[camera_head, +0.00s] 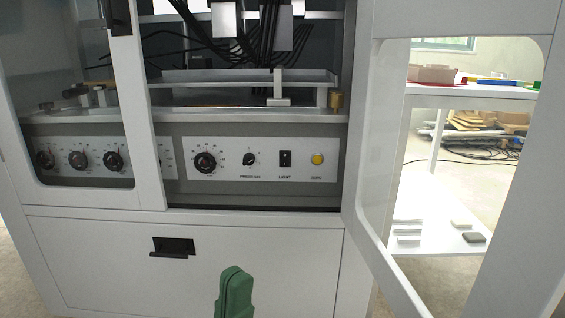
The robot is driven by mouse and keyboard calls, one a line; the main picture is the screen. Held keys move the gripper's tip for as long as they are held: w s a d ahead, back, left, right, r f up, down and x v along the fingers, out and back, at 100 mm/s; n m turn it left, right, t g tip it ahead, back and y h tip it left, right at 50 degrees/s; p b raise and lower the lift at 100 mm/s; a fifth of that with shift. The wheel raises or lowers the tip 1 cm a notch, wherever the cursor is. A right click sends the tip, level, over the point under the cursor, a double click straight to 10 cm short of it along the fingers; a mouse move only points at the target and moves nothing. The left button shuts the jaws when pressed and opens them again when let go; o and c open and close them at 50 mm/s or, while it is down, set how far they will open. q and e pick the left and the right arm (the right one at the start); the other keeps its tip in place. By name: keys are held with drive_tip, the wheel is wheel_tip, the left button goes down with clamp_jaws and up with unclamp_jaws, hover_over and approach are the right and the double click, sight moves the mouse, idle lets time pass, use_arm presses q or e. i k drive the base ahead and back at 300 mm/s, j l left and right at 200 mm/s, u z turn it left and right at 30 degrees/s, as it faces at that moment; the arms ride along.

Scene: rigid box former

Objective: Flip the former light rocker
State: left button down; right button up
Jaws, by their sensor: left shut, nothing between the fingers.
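The light rocker (285,159) is a small black switch on the white control panel (222,180), above the label "LIGHT". It sits between a small black knob and a yellow button; which way it is tipped is too small to tell. My left gripper (236,272) is green and shows at the bottom middle, low in front of the lower drawer front. Its fingers are shut together and empty, below the rocker and apart from it. My right gripper is not in view.
The right door (384,170) stands open, its glazed frame angled toward me. The left door (75,140) covers several dials. A black handle (173,246) sits on the lower front (110,262). The opening before the panel is clear. White shelves (470,92) stand behind.

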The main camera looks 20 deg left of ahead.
sight(284, 155)
drive_tip(key=i+j+z, duration=0.15)
drive_tip(key=j, duration=0.4)
drive_tip(key=i+j+z, duration=0.15)
drive_tip(key=j, duration=0.35)
drive_tip(key=j+z, duration=0.15)
drive_tip(key=j, duration=0.4)
